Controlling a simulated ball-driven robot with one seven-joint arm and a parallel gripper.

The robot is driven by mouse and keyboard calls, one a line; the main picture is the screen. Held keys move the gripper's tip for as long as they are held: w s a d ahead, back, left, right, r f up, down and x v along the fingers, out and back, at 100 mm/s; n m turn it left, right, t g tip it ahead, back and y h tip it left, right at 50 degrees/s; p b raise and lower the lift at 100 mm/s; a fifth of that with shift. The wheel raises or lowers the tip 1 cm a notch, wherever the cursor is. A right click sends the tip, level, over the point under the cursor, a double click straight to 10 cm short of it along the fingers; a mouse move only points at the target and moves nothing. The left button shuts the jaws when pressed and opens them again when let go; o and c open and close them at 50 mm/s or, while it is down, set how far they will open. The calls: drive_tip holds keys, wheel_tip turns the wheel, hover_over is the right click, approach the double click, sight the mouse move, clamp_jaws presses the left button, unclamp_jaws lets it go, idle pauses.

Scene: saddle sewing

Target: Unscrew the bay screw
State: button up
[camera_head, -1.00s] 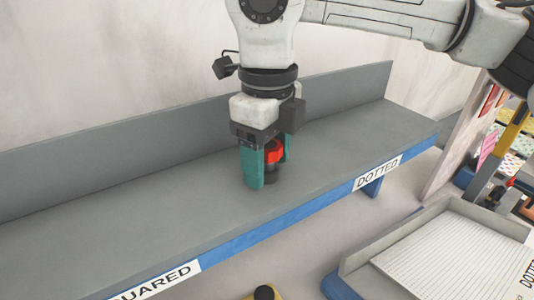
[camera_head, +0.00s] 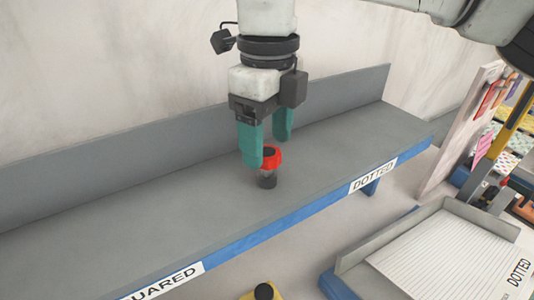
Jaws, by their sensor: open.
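A small upright piece with a red ring-like top and a dark grey body, which I take to be the bay screw (camera_head: 269,181), stands on the grey shelf (camera_head: 150,210). My gripper (camera_head: 268,150), with two teal fingers, is open above and just behind it, pointing down. The left finger's tip overlaps the edge of the red top in the picture; I cannot tell whether they touch. Nothing is held between the fingers.
The shelf has a raised back wall and a blue front edge labelled DOTTED (camera_head: 373,176) and SQUARED (camera_head: 165,283). A tray with lined white paper (camera_head: 450,255) is at lower right. A yellow piece with a black knob (camera_head: 263,291) is at the bottom. The shelf's left side is clear.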

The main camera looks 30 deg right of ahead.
drive_tip(key=shift+f+m+b, duration=0.15)
drive_tip(key=shift+m+b, duration=0.15)
drive_tip(key=shift+b, duration=0.05)
drive_tip(key=m+b, duration=0.1)
drive_tip(key=m, duration=0.1)
drive_tip(key=shift+f+m+b, duration=0.1)
drive_tip(key=shift+m+b, duration=0.2)
drive_tip(key=m+b, duration=0.1)
drive_tip(key=m, duration=0.2)
drive_tip(key=shift+m, duration=0.3)
drive_tip(key=m+b, duration=0.2)
drive_tip(key=m, duration=0.1)
drive_tip(key=m+b, duration=0.1)
drive_tip(key=m, duration=0.2)
drive_tip(key=shift+m+b, duration=0.3)
drive_tip(key=shift+b, duration=0.05)
drive_tip(key=shift+m+b, duration=0.7)
drive_tip(key=shift+m, duration=0.3)
drive_tip(key=m, duration=0.2)
drive_tip(key=shift+r+m, duration=0.25)
drive_tip(key=shift+m, duration=0.05)
drive_tip(key=shift+a+m, duration=0.1)
drive_tip(key=shift+m, duration=0.9)
